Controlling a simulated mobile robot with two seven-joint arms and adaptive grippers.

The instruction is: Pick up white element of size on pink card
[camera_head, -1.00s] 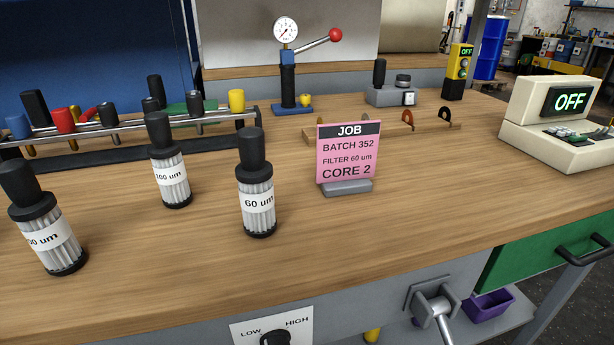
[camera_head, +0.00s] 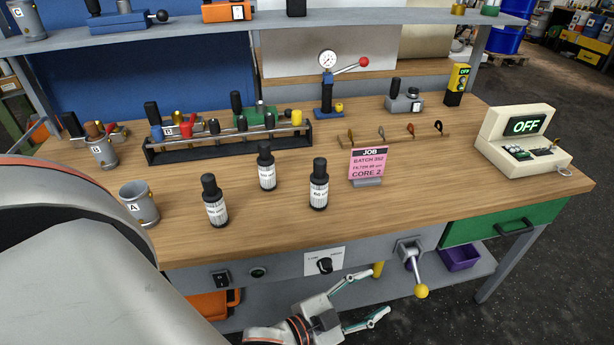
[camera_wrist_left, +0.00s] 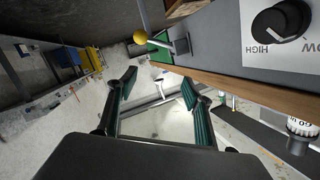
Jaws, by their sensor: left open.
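The pink card (camera_head: 368,162) stands on the bench and reads batch 352, filter 60 um, core 2. The white element labelled 60 um (camera_head: 318,190), with a black top, stands upright just left of the card. A white element labelled 100 um (camera_head: 267,172) stands behind it to the left, and another white element (camera_head: 216,208) stands further left, its label too small to read. My left gripper (camera_head: 378,297) is open and empty, low in front of the bench edge. In the left wrist view its fingers (camera_wrist_left: 158,88) are apart with nothing between them. My right gripper is out of view.
A metal cup marked A (camera_head: 140,208) stands at the bench's left front. A rack (camera_head: 230,143) of coloured parts lies behind the elements. A lever with a yellow knob (camera_head: 421,290) and a LOW/HIGH dial (camera_head: 325,264) are on the bench front near my gripper.

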